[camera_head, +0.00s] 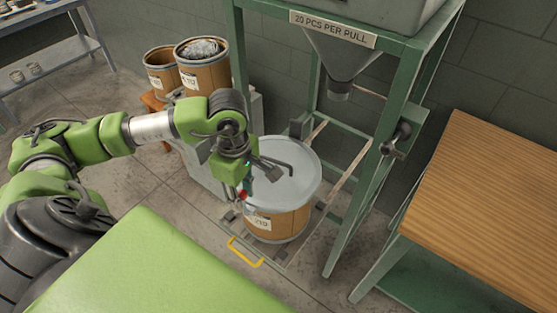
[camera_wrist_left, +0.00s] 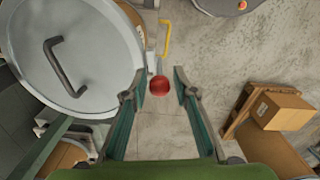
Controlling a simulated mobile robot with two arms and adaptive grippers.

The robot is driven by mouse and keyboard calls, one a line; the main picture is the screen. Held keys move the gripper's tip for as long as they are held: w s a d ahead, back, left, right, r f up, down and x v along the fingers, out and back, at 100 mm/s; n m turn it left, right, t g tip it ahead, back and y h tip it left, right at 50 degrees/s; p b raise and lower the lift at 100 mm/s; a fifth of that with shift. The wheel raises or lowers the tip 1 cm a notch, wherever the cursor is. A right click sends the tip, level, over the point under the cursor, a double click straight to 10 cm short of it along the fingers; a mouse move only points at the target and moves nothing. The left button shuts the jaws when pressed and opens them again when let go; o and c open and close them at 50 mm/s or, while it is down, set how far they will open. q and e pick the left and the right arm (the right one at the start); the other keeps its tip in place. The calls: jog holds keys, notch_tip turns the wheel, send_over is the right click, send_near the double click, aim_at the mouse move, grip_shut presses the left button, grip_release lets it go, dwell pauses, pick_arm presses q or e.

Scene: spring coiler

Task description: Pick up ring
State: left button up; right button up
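A brown drum (camera_head: 275,222) stands on the floor, with a wide silver lid (camera_head: 300,180) on top. The lid's bent grey handle (camera_head: 268,165) also shows in the wrist view (camera_wrist_left: 60,65). A silver rim (camera_wrist_left: 137,45) runs round the lid; I cannot tell whether this is a separate ring. A red ball (camera_wrist_left: 159,86) shows beside the lid, at the end of a thin silver piece. My left gripper (camera_head: 243,190) points down at the lid's near left edge. Its fingers (camera_wrist_left: 154,84) are open and apart, with the red ball seen between them and no contact visible.
A yellow handle (camera_head: 245,252) sits low by the drum. A green frame (camera_head: 376,190) with a hopper (camera_head: 342,60) stands behind right. A wooden-topped table (camera_head: 485,200) is at right. Other drums (camera_head: 205,72) stand at the back left. A carton (camera_wrist_left: 281,111) lies on a pallet.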

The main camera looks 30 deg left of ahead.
aim_at(246, 215)
pick_arm(q)
notch_tip(246, 215, down, 3)
jog(key=shift+r, duration=0.2)
jog(key=shift+f, duration=0.4)
jog(key=shift+c, duration=0.7)
grip_shut()
pick_arm(e)
jog(key=shift+s+r, duration=0.25)
jog(key=shift+s, duration=0.45)
jog(key=shift+w, duration=0.1)
